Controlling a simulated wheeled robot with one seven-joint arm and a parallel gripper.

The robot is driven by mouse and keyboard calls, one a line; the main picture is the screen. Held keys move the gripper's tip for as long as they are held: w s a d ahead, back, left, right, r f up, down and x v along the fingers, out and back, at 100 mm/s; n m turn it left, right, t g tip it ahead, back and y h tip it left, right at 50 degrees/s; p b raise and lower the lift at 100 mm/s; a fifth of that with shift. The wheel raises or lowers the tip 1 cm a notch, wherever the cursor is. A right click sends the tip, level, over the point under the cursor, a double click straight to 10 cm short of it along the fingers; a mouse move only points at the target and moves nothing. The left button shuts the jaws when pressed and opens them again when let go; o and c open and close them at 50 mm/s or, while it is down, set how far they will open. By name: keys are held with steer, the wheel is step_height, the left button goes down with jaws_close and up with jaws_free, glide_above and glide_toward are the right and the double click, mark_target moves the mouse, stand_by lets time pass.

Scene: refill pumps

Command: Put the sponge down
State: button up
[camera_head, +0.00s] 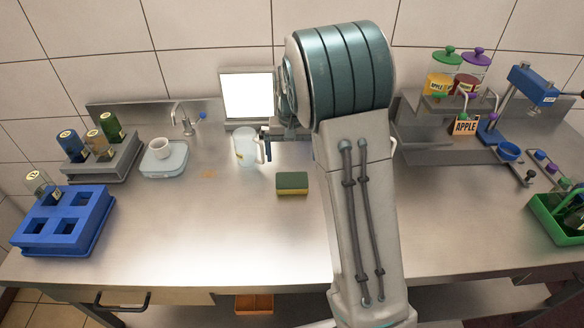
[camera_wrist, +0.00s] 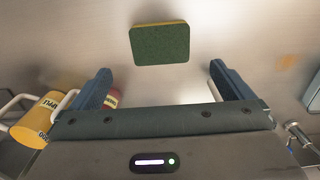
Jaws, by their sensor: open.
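The sponge (camera_head: 292,183) is green on top with a yellow lower layer. It lies flat on the metal counter (camera_head: 230,235), just left of my arm in the head view. In the wrist view the sponge (camera_wrist: 160,46) shows its green face, beyond the fingertips and about centred between them. My gripper (camera_wrist: 160,78) has its two blue fingers spread wide with nothing between them. The sponge is apart from both fingers. In the head view my gripper is mostly hidden behind my arm; a blue finger shows beside the clear jug.
A clear jug (camera_head: 246,149) stands behind and left of the sponge. A scale (camera_head: 163,167) with a white cup, a grey bottle rack (camera_head: 103,160) and a blue crate (camera_head: 63,222) stand left. Pump jars (camera_head: 440,82) and a blue press (camera_head: 528,88) stand right. The front middle counter is clear.

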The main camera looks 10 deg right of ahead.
steer(key=s+r+n+t, duration=0.1)
steer(key=s+r+t, duration=0.1)
steer(key=s+r, duration=1)
steer(key=s+f+n+t, duration=0.1)
steer(key=s+f, duration=0.1)
steer(key=s, duration=1.3)
steer(key=shift+f, duration=0.25)
